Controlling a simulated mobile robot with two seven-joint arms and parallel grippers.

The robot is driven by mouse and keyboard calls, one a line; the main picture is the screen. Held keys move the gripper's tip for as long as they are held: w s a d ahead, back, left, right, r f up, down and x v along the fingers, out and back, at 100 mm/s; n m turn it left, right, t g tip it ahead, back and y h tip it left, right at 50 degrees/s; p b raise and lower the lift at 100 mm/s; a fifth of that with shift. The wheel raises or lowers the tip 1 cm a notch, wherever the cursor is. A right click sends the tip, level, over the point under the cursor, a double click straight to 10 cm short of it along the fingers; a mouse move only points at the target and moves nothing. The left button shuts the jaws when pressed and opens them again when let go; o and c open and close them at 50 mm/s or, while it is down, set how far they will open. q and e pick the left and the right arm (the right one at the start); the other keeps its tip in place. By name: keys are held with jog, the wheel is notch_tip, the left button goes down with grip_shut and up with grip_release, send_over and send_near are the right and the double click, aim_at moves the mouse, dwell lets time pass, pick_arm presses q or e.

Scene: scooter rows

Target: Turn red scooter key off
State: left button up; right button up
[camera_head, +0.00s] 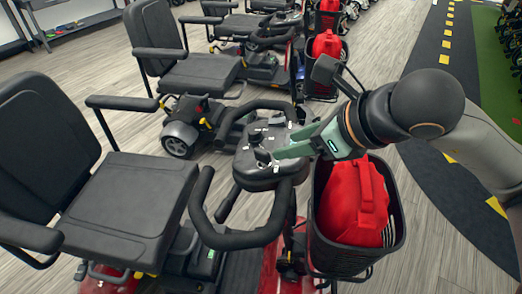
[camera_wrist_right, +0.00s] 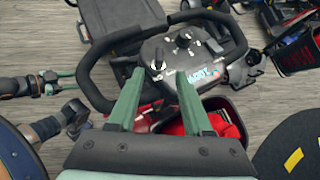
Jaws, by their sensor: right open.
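The red scooter's dark control console (camera_head: 258,176) sits inside its black loop handlebar in the middle of the head view. It also shows in the right wrist view (camera_wrist_right: 196,60). My right gripper (camera_head: 280,151) is at the console with green fingers pointing at its controls. In the right wrist view the fingers (camera_wrist_right: 160,74) are apart, with a small dark knob or key (camera_wrist_right: 157,66) between their tips. Contact cannot be told, nor the key's turned position. My left gripper (camera_wrist_right: 58,82) seems to show at the left of the wrist view; its fingers are unclear.
A black basket (camera_head: 340,257) with a red container (camera_head: 352,200) hangs at the scooter's front, below my right wrist. The scooter's seat (camera_head: 130,195) is at left. More scooters stand in a row behind. Grey floor is open at right.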

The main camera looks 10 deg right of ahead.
aim_at(265, 152)
jog(key=x, duration=0.9)
jog(key=shift+w+a+f, duration=0.1)
jog(key=shift+a, duration=0.1)
jog(key=shift+c, duration=0.2)
grip_shut()
